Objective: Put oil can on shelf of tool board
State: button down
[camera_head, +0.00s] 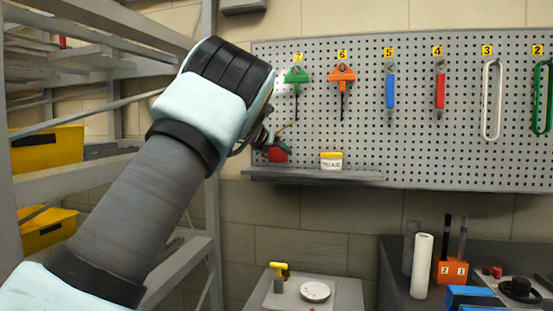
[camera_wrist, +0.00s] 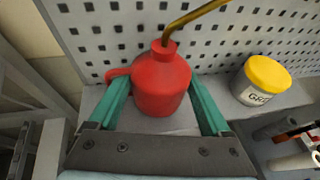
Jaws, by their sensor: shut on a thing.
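The red oil can (camera_wrist: 160,82) with a brass spout is between the green fingers of my gripper (camera_wrist: 162,105) in the wrist view. The fingers are shut on its body from both sides, and it looks upright. In the head view the oil can (camera_head: 277,153) shows at the left end of the shelf (camera_head: 320,177) of the perforated tool board (camera_head: 420,140). Its base is over the shelf; I cannot tell whether it touches it. In the head view my arm hides most of my gripper.
A grease tub (camera_head: 331,161) with a yellow lid stands on the shelf, right of the oil can. Numbered tools hang above on the board. A grey rack (camera_head: 100,180) with yellow bins stands close on the left. The shelf's right part is clear.

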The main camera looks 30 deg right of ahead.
jog(key=shift+f, duration=0.85)
jog(key=shift+w+d+f, duration=0.15)
jog(key=shift+f, duration=0.4)
grip_release()
jog(key=shift+p, duration=0.3)
